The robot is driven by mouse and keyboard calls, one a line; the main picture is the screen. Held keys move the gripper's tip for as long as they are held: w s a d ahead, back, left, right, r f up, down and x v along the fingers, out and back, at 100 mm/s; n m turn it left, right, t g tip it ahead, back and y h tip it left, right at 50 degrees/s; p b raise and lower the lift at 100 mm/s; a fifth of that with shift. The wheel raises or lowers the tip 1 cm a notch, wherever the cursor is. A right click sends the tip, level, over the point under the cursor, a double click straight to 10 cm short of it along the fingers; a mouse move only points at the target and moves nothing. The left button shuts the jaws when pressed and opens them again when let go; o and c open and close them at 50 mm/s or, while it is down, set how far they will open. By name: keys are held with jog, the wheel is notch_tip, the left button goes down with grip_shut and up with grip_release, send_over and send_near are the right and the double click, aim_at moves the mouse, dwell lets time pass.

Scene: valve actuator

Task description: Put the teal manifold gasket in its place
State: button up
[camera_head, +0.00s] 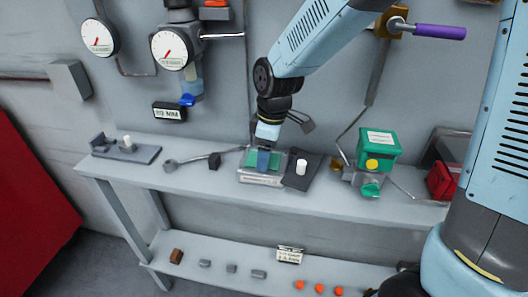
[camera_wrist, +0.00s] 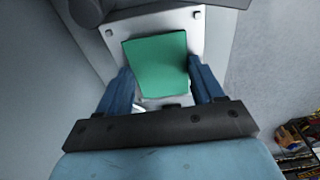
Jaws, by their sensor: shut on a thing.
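The teal manifold gasket (camera_wrist: 157,64) is a flat green square between the two blue fingers of my gripper (camera_wrist: 160,74) in the wrist view. The fingers are shut on its sides. It looks slightly turned against the pale grey plate (camera_wrist: 203,33) with corner bolts behind it. In the head view my gripper (camera_head: 263,163) points down over a clear-edged tray (camera_head: 270,180) on the bench, and green (camera_head: 251,159) shows beside the fingers. I cannot tell whether the gasket touches the plate.
A dark block with a white peg (camera_head: 301,167) stands just right of the tray. A green-topped actuator (camera_head: 378,145) is farther right. A lever part (camera_head: 188,161) and a grey fixture (camera_head: 125,150) lie left. Small parts lie on the lower shelf (camera_head: 215,257). Gauges hang on the wall.

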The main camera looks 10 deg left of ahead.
aim_at(272, 160)
jog(key=shift+s+d+f, duration=0.1)
jog(key=shift+f, duration=0.25)
jog(key=shift+s+d+f, duration=0.1)
jog(key=shift+s+f, duration=0.1)
jog(key=shift+f, duration=0.1)
jog(key=o, duration=1.1)
jog(key=shift+a+r, duration=0.2)
jog(key=shift+r, duration=0.05)
notch_tip(272, 160, up, 13)
jog(key=d, duration=0.1)
jog(key=shift+w+d, duration=0.25)
